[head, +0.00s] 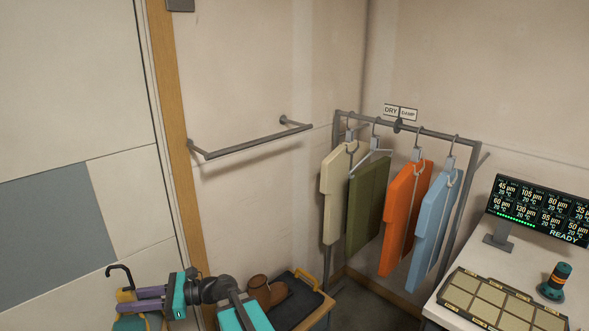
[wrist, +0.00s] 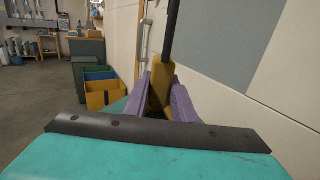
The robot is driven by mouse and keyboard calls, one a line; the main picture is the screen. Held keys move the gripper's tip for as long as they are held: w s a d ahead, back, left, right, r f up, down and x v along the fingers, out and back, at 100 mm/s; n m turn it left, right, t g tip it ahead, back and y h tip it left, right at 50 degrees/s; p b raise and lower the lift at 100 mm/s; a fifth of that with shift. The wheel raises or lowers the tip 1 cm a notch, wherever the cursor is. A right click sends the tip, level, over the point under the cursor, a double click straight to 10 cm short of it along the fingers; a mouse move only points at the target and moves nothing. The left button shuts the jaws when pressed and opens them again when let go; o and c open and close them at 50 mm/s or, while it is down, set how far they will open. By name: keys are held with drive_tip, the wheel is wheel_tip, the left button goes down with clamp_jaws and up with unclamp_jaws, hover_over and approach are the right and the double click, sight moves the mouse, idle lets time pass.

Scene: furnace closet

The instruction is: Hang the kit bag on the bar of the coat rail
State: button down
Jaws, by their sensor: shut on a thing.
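The coat rail appears to be the bare grey bar (head: 250,144) on two wall brackets; nothing hangs on it. My gripper (head: 128,299) is low at the left in the head view, below and left of the bar and apart from it. Its purple fingers (wrist: 161,95) are shut on the yellow grip block of the kit bag (wrist: 160,82). A dark hook (head: 122,271) rises above the fingers, its curved end at the upper left. The bag's body (head: 130,323) is mostly hidden by the fingers and the frame edge.
A freestanding rack (head: 435,133) with several hung garments stands right of the bar. Brown boots (head: 266,292) and a dark tray (head: 295,305) lie below. A desk (head: 470,235) with a display is at right. Coloured bins (wrist: 103,95) show in the wrist view. Wall around the bar is clear.

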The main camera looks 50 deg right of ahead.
drive_tip(key=shift+w, duration=0.15)
drive_tip(key=shift+d+r, duration=0.1)
drive_tip(key=shift+d, duration=0.1)
drive_tip(key=shift+w+d, duration=0.1)
drive_tip(key=shift+d, duration=0.1)
drive_tip(key=w+d+r+m+t+h, duration=0.1)
drive_tip(key=d+r+t+h, duration=0.15)
drive_tip(key=d, duration=0.65)
drive_tip(key=w+d+r+m+t+h+p, duration=0.15)
drive_tip(key=d+r, duration=0.25)
drive_tip(key=d, duration=0.5)
drive_tip(key=d+r+m+t+h+b, duration=0.1)
drive_tip(key=d+r+m, duration=0.15)
drive_tip(key=d, duration=0.75)
drive_tip(key=s+d+r+m+h, duration=0.1)
drive_tip(key=s+d+r+h, duration=0.1)
drive_tip(key=d, duration=0.7)
drive_tip(key=s+d+r+m+t+h+p, duration=0.1)
drive_tip(key=s+d+r+h, duration=0.1)
drive_tip(key=s+d+r, duration=0.2)
drive_tip(key=s+d+r+m+t+h, duration=0.1)
drive_tip(key=s+d+r, duration=0.3)
drive_tip(key=d, duration=0.9)
wheel_tip(320, 180, up, 3)
drive_tip(key=shift+d+f+m+h, duration=0.2)
drive_tip(key=shift+d+m+h, duration=0.15)
drive_tip(key=shift+h, duration=0.25)
drive_tip(key=shift+s+a+r+p, duration=0.1)
drive_tip(key=shift+p, duration=0.45)
